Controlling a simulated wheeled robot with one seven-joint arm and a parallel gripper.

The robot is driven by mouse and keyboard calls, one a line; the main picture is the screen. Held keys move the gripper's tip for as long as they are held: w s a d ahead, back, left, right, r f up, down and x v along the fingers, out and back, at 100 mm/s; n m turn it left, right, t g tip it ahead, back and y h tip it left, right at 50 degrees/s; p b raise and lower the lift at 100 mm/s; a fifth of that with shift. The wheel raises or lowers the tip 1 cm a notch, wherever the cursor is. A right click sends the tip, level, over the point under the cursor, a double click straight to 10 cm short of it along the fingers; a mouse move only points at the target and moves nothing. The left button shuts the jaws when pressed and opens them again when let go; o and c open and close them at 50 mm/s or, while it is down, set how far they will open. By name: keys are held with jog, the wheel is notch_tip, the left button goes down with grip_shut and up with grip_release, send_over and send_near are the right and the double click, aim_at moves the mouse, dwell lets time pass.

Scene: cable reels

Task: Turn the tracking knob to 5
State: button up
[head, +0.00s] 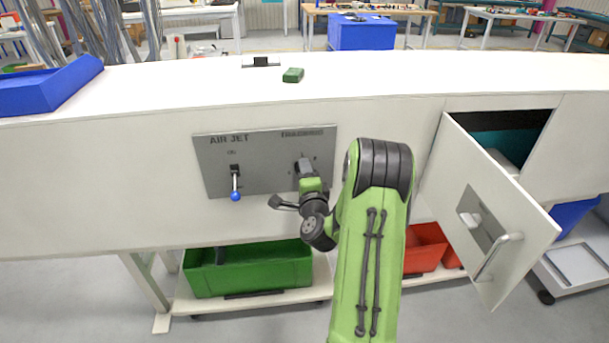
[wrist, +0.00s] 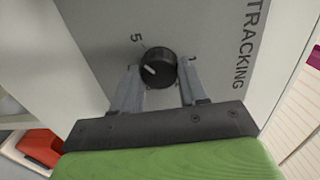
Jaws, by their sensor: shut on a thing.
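The tracking knob (wrist: 158,68) is a round black knob with a white pointer line, on a grey panel (head: 265,180) on the front of the white bench. In the wrist view the panel reads TRACKING, and a 5 is printed at the upper left of the knob. My gripper (wrist: 160,88) is shut on the knob, with one finger on each side. In the head view my arm hides most of the knob.
Left of the knob is the AIR JET lever (head: 235,182) with a blue ball end, hanging down. A cabinet door (head: 490,215) stands open at the right. A green bin (head: 250,271) and a red bin (head: 425,247) sit below. A green block (head: 293,75) lies on the bench top.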

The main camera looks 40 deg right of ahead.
jog(key=shift+f+m, duration=0.1)
jog(key=shift+m, duration=0.7)
jog(key=o, duration=1.1)
jog(key=shift+c, duration=0.2)
